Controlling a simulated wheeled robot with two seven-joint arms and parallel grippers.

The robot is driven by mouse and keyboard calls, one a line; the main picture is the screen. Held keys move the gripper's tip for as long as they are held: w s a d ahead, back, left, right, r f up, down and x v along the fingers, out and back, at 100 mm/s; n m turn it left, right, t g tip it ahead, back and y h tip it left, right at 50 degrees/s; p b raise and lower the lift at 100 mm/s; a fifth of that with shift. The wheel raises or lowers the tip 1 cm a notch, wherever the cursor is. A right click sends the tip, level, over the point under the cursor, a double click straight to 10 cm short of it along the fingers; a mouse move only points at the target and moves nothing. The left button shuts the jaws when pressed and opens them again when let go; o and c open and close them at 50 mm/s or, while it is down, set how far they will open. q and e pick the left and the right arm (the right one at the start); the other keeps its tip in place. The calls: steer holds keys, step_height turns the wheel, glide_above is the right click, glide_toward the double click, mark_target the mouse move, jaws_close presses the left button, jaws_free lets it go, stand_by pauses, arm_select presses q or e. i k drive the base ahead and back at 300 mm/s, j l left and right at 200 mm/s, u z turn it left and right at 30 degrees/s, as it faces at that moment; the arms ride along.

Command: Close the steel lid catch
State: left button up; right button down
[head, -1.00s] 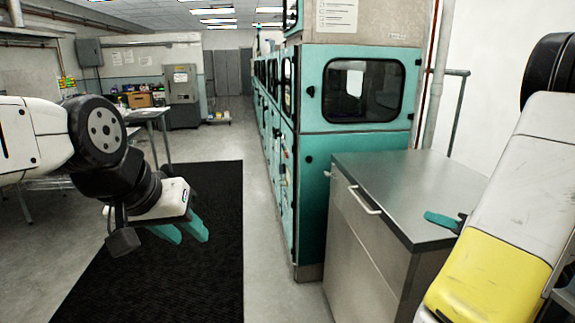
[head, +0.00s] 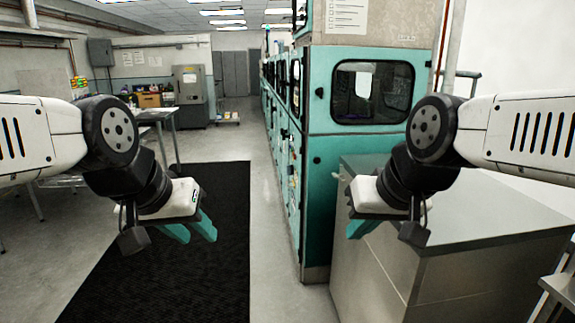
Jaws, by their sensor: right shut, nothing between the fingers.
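The steel-topped cabinet (head: 480,225) stands at the right, beside the teal machines. I cannot make out a lid catch on it; a pale handle-like piece (head: 342,178) shows at its left edge, partly hidden by my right gripper. My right gripper (head: 357,234) is shut and empty, its teal fingers pointing down in front of the cabinet's left side. Whether it touches the cabinet is unclear. My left gripper (head: 197,234) hangs over the black mat with its two teal fingers apart and nothing between them, well away from the cabinet.
A row of teal machines (head: 320,185) with windowed doors stands behind and left of the cabinet. A black floor mat (head: 215,285) and clear grey floor lie to the left. A metal rack (head: 555,290) is at the lower right. A table (head: 155,115) stands at the back left.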

mark_target(335, 176)
steer(key=i+l+u, duration=0.35)
steer(key=i, duration=0.4)
steer(key=i+l+u, duration=0.4)
steer(key=i+l, duration=0.25)
steer(key=i, duration=0.1)
